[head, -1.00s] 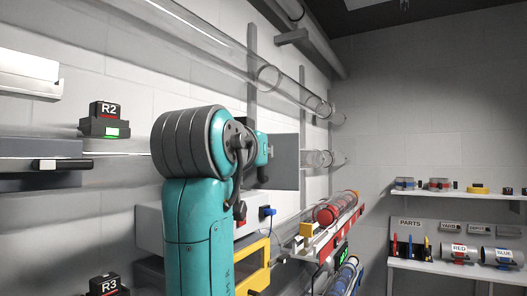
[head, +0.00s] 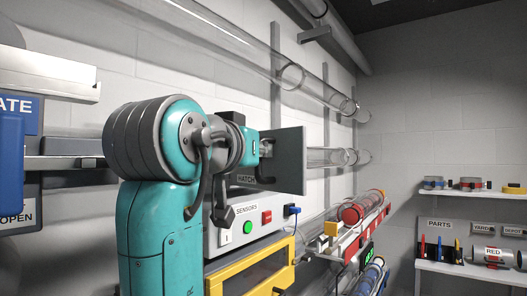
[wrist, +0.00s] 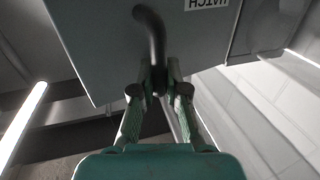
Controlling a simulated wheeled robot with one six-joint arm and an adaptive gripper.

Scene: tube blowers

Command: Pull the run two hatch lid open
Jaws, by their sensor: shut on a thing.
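The hatch lid (head: 287,165) is a flat grey plate standing out from the wall run in the head view, in front of a clear tube. It fills the top of the wrist view (wrist: 100,50), with a HATCH label near its upper edge there. Its dark curved handle (wrist: 152,35) runs down between my fingers. My gripper (wrist: 160,85) is shut on this handle, close to the lid's face. In the head view my arm hides most of the gripper. Whether the lid is fully open cannot be told.
Below the lid stand a white sensors box (head: 245,235) with buttons and a yellow-framed box (head: 255,270). A red rack (head: 360,225) is to their right. Shelves with parts (head: 470,255) are at the far right. A blue sign panel (head: 20,150) is at the left.

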